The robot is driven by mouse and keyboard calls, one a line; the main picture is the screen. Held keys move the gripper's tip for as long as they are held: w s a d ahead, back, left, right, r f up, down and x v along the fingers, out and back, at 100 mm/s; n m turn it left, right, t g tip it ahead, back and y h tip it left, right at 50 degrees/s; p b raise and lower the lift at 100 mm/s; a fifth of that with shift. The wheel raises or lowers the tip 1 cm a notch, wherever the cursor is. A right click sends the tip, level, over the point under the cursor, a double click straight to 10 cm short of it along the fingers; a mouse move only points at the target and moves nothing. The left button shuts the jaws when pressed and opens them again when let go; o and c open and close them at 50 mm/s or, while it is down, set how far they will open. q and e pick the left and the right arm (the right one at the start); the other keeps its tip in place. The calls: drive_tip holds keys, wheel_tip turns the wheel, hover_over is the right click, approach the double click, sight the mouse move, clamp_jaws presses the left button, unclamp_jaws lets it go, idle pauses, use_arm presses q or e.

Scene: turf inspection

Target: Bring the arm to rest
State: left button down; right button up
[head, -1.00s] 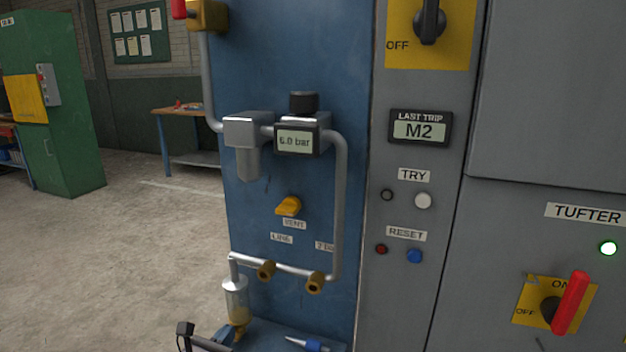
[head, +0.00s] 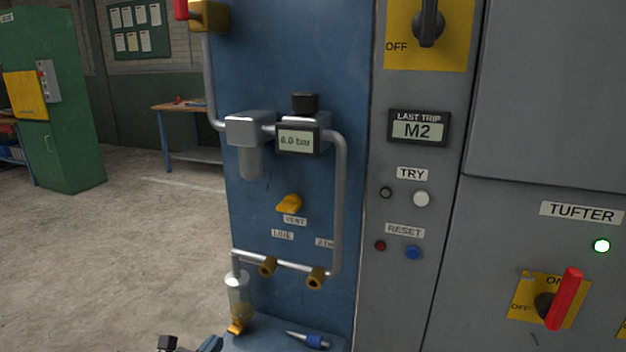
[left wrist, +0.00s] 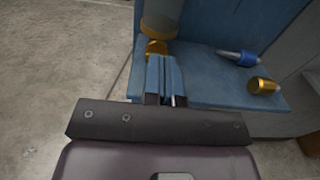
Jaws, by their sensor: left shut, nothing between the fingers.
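My left gripper (head: 210,344) shows only in part at the bottom edge of the head view, just left of the blue shelf and below the bowl of amber liquid. In the left wrist view the same gripper (left wrist: 164,70) has its two blue fingers together, with nothing between them. The fingertips point toward the brass fitting (left wrist: 157,47) under the bowl (left wrist: 160,22); whether they touch it I cannot tell. Most of the left arm is out of view. My right gripper is in neither view.
The blue panel (head: 270,70) carries pipes, a yellow vent knob (head: 289,203) and a gauge (head: 296,140) reading 6.0 bar. A blue-collared nozzle (head: 310,340) lies on the shelf (head: 260,342). A brass piece (left wrist: 263,86) lies there too. Grey cabinets stand right; open floor (head: 130,260) lies left.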

use_arm(q)
drive_tip(key=shift+s+a, duration=0.15)
drive_tip(key=shift+s, duration=0.2)
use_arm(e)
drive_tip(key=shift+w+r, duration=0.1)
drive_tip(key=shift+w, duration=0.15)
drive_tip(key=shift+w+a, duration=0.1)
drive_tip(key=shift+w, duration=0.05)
